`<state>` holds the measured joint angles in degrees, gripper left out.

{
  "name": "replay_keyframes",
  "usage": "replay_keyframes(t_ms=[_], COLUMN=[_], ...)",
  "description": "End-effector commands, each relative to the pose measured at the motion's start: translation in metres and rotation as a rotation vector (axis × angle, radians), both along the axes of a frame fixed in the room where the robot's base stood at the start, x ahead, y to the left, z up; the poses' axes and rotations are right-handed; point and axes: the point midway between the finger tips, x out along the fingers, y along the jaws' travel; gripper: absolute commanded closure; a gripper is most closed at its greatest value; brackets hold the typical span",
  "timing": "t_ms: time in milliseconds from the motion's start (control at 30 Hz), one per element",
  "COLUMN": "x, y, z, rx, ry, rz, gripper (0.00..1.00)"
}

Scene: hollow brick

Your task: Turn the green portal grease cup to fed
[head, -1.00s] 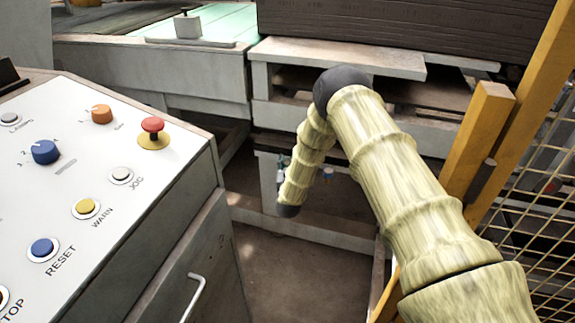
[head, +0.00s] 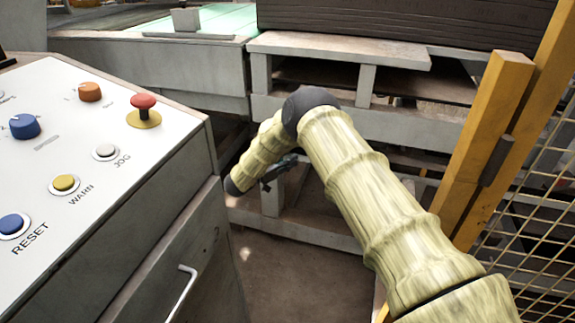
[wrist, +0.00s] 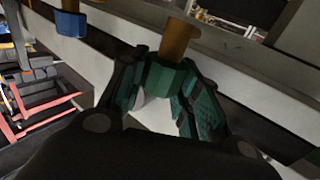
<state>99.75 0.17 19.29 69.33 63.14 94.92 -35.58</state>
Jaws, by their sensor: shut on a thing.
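The green portal grease cup (wrist: 165,77) shows in the wrist view, hanging under a brass-coloured stem (wrist: 178,40) on a pale beam. My gripper (wrist: 166,88) has its dark fingers with green pads on both sides of the cup and is shut on it. The pads hide part of the cup's sides, and I cannot make out any mark for its setting. In the head view my gripper (head: 278,172) is a small dark shape beside the end of my arm, low in front of the grey frame. The green cup cannot be made out there.
A blue cup (wrist: 70,23) hangs on the same beam, left of the green one in the wrist view. A control panel (head: 110,120) with buttons and knobs stands at left. A yellow post (head: 490,150) and mesh guard (head: 530,220) stand at right. A grey frame (head: 330,235) stands behind my arm.

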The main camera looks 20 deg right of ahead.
Motion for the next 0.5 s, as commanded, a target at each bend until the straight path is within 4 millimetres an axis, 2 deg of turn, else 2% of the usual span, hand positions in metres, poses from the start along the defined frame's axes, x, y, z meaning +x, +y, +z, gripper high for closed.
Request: replay_keyframes(t_ms=[33,200,500], x=[0.0007,0.0006,-0.0001], y=[0.0010,0.0007,0.0009], z=[-0.0046,-0.0035,-0.0015], rx=[0.002,0.001,0.000], ry=[-0.002,-0.002,-0.001], rz=[-0.032,-0.129,-0.216], gripper=[0.92,0.92,0.92])
